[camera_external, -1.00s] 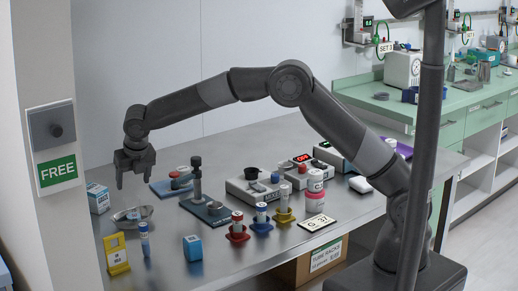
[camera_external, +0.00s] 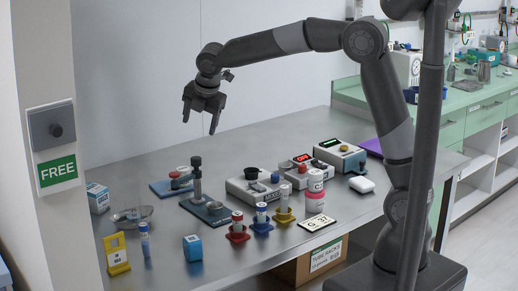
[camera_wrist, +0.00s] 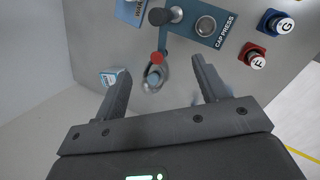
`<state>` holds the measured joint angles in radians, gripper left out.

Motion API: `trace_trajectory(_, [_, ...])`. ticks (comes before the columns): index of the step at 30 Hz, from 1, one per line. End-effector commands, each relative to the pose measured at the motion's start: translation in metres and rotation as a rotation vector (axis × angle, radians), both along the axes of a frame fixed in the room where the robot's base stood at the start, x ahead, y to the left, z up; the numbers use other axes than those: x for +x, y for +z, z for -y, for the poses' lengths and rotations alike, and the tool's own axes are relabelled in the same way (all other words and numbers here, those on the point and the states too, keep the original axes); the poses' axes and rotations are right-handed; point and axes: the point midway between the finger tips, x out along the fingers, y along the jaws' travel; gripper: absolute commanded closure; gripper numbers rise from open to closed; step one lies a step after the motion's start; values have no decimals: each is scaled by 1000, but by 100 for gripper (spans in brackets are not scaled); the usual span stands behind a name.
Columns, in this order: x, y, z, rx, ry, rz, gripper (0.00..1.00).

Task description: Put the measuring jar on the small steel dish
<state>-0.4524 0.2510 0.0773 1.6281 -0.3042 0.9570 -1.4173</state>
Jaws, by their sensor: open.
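The small steel dish (camera_external: 147,212) stands at the left end of the bench, in front of the white-and-blue box. A small pale object (camera_external: 131,214), apparently the measuring jar, stands inside its rim; it is too small to read for certain. In the wrist view the grey dish (camera_wrist: 146,86) shows between my fingers, far below, with a bluish round thing in it. My gripper (camera_external: 200,125) is open and empty, high above the back of the bench, clear of dish and jar.
Red and blue holders (camera_external: 237,234) stand farther right. The air around my gripper is free.

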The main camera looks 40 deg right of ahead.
Motion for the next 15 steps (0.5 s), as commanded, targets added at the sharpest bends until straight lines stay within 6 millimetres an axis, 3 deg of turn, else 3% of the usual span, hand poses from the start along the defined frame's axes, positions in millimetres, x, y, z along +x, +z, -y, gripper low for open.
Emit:
trace_trajectory(1, [-12, 12, 23, 38, -91, 8, 33])
trace_trajectory(6, [-55, 35, 86, 179, -410, 29, 33])
trace_trajectory(15, [-148, 48, 178, 441, -977, 63, 33])
